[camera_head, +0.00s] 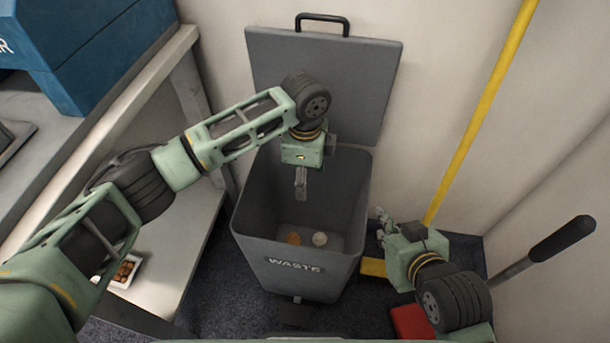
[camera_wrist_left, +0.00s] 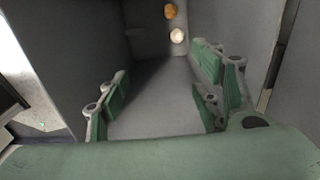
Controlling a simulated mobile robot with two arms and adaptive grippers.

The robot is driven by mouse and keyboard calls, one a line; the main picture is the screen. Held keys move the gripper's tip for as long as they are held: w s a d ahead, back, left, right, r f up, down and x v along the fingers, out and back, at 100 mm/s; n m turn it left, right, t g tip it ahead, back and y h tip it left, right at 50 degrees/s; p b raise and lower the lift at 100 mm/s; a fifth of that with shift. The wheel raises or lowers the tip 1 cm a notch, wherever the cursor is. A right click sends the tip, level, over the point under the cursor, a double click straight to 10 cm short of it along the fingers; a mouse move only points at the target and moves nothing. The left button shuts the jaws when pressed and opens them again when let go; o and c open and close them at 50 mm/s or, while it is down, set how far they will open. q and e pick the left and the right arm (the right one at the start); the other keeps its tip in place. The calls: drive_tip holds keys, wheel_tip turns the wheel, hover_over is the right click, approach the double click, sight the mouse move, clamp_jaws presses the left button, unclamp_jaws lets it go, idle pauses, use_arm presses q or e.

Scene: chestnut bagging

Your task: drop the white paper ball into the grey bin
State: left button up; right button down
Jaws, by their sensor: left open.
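The grey bin (camera_head: 262,215) stands upright with its lid (camera_head: 345,85) swung up against the wall. The white paper ball (camera_head: 320,239) lies on the bin's floor, next to a brown-orange round thing (camera_head: 293,238). The ball also shows in the left wrist view (camera_wrist_left: 177,36), with the orange thing (camera_wrist_left: 170,11) beside it. My left gripper (camera_head: 300,190) points down into the bin's mouth, above and apart from the ball. Its fingers (camera_wrist_left: 160,105) are spread and empty in the left wrist view. My right gripper (camera_head: 382,222) is beside the bin's right side; its finger gap is unclear.
A bench (camera_head: 165,235) with a small tray of chestnuts (camera_head: 127,270) is at the left. A blue box (camera_head: 95,45) sits on the higher surface. A yellow pole (camera_head: 480,110), a dark handle (camera_head: 562,240) and a red thing (camera_head: 410,320) are at the right.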

use_arm(q)
drive_tip(key=shift+r, duration=0.15)
wheel_tip(320, 180, up, 12)
idle(0.3)
idle(0.4)
